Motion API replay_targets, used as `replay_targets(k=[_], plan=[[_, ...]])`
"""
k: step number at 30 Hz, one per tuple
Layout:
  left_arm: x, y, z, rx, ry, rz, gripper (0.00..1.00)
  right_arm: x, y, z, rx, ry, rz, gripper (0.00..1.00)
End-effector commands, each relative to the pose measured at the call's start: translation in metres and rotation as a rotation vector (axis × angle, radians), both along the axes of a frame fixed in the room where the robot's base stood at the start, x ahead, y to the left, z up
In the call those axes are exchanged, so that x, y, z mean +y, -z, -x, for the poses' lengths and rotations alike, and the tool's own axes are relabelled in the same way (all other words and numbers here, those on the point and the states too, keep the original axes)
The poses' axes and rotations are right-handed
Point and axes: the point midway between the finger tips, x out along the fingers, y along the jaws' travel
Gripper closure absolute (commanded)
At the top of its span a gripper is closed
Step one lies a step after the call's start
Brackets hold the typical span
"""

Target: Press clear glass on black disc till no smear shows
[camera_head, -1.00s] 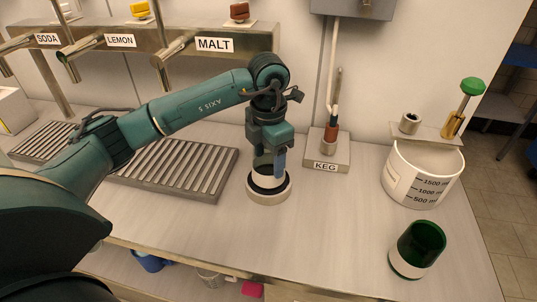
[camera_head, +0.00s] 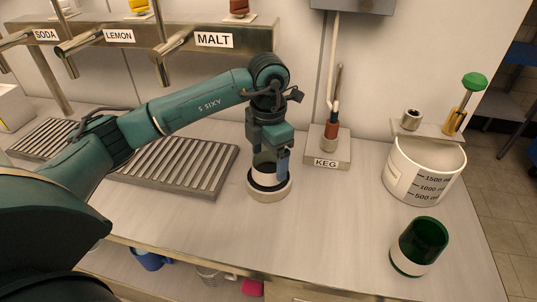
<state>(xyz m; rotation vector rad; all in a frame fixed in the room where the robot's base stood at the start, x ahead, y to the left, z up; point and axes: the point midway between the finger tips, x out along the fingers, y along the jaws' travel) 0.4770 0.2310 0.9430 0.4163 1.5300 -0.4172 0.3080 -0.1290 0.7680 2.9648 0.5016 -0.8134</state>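My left gripper (camera_head: 270,163) points down over a round pale base with a black disc (camera_head: 256,188) on the counter. Its fingers are closed around a clear glass (camera_head: 264,172), which stands on the disc. The glass is mostly hidden by the fingers and hard to make out, and I cannot see whether a smear shows on the disc under it. The dark rim of the disc shows around the glass. My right gripper is out of view.
Slatted drip trays (camera_head: 180,165) lie left, under the taps.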

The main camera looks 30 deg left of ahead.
Motion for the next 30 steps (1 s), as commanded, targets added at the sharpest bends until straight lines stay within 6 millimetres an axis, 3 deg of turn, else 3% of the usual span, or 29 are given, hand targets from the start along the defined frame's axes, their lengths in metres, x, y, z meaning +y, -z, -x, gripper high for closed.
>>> replay_targets(k=[12,17,25,30], plan=[[0.000,-0.001,0.000,0.000,0.000,0.000,0.12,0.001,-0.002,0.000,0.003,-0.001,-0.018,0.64],[0.000,-0.030,-0.001,-0.005,0.001,0.001,0.12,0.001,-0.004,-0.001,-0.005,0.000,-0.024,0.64],[0.000,-0.094,-0.001,-0.005,-0.001,-0.001,0.12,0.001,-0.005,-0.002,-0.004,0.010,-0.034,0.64],[0.000,-0.121,0.000,-0.003,0.000,-0.002,0.12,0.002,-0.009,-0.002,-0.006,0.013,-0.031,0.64]])
